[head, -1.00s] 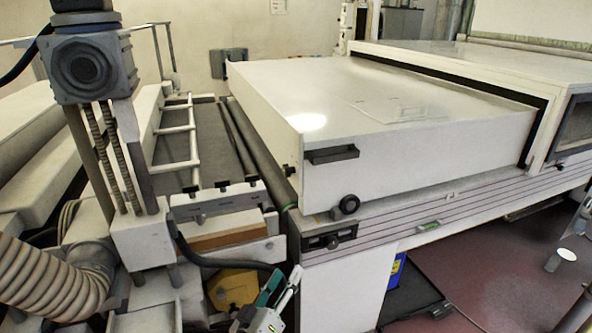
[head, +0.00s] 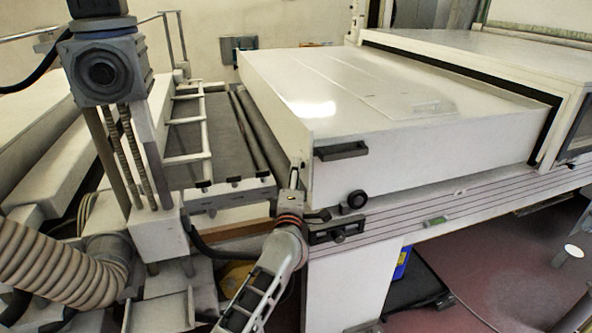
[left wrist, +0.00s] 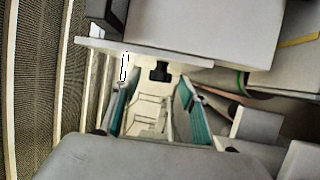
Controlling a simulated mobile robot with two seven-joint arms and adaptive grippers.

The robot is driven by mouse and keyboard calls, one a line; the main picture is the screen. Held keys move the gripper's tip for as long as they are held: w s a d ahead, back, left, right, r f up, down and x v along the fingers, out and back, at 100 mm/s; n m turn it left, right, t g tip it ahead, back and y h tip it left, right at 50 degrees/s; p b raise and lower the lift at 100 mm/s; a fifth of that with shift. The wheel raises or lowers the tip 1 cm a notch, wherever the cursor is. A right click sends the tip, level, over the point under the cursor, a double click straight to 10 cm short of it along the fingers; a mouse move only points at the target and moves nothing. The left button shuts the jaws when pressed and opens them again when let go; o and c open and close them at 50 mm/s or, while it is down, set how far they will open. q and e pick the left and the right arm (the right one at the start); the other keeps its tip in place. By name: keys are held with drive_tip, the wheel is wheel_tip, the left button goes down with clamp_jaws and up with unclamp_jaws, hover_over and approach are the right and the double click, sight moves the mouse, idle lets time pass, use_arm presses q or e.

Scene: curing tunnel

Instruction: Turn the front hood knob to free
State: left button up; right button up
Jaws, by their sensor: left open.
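The white hood (head: 410,150) has a black bar handle (head: 341,151) on its front face. A round black knob (head: 354,200) sits at the hood's lower front edge. A dark panel (head: 338,231) with a smaller knob is on the rail below. My left arm reaches up from the bottom to the hood's front left corner, left of the knob; its fingers are hard to make out there. In the left wrist view my left gripper (left wrist: 156,82) is open, its teal-padded fingers apart. A black knob-like part (left wrist: 160,71) shows between the fingertips; I cannot tell its distance.
A roller bed with white bars (head: 215,135) lies left of the hood. A grey column (head: 105,75) and a ribbed hose (head: 60,270) stand at the left. A blue container (head: 402,263) is under the rail.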

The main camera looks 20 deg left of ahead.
use_arm(q)
drive_tip(key=shift+x, duration=1.15)
drive_tip(key=c, duration=1.1)
